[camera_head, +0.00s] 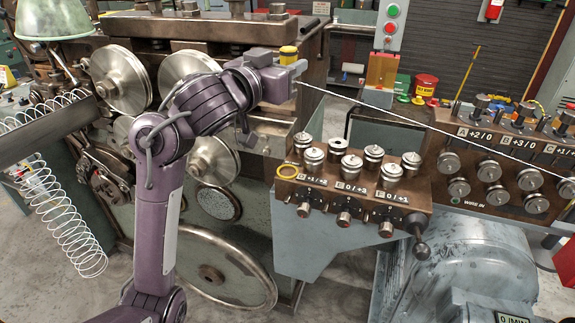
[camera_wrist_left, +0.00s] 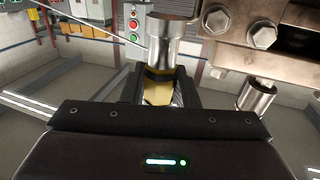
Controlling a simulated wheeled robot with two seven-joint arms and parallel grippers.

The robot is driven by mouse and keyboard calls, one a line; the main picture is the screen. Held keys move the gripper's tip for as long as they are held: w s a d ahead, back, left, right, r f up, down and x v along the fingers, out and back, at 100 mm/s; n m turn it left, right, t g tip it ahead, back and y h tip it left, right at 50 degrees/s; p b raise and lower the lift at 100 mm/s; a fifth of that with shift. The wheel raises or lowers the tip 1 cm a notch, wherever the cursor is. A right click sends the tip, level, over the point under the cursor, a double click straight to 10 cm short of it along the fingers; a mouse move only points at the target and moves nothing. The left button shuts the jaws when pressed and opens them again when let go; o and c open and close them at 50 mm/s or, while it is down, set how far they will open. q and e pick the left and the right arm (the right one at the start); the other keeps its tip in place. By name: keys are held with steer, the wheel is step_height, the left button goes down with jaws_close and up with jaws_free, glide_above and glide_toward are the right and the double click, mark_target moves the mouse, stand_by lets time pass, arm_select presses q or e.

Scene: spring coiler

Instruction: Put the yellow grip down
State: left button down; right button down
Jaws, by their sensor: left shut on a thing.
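The yellow grip (camera_head: 288,54) is a short yellow cylinder with a dark band, standing out above my left gripper (camera_head: 292,70) at the upper middle of the head view. In the left wrist view the yellow grip (camera_wrist_left: 158,92) sits between the fingers of my left gripper (camera_wrist_left: 160,98), which is shut on it. A shiny metal cylinder (camera_wrist_left: 164,48) stands just beyond the grip, in line with it; I cannot tell whether they are joined. The fingers are partly hidden by the gripper's body. My right gripper is not in view.
The coiler's brown roller block (camera_head: 350,188) with several knobs lies right of my arm. A taut wire (camera_head: 420,121) runs right past it. Large metal discs (camera_head: 120,78) are behind my arm. A coiled spring (camera_head: 70,230) hangs at left. Bolted machine parts (camera_wrist_left: 262,35) are close by.

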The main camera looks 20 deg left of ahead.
arm_select(q)
steer(key=shift+f+b, duration=1.3)
steer(key=shift+f, duration=7.8)
steer(key=c, duration=1.1)
jaws_free()
steer(key=shift+s, duration=0.1)
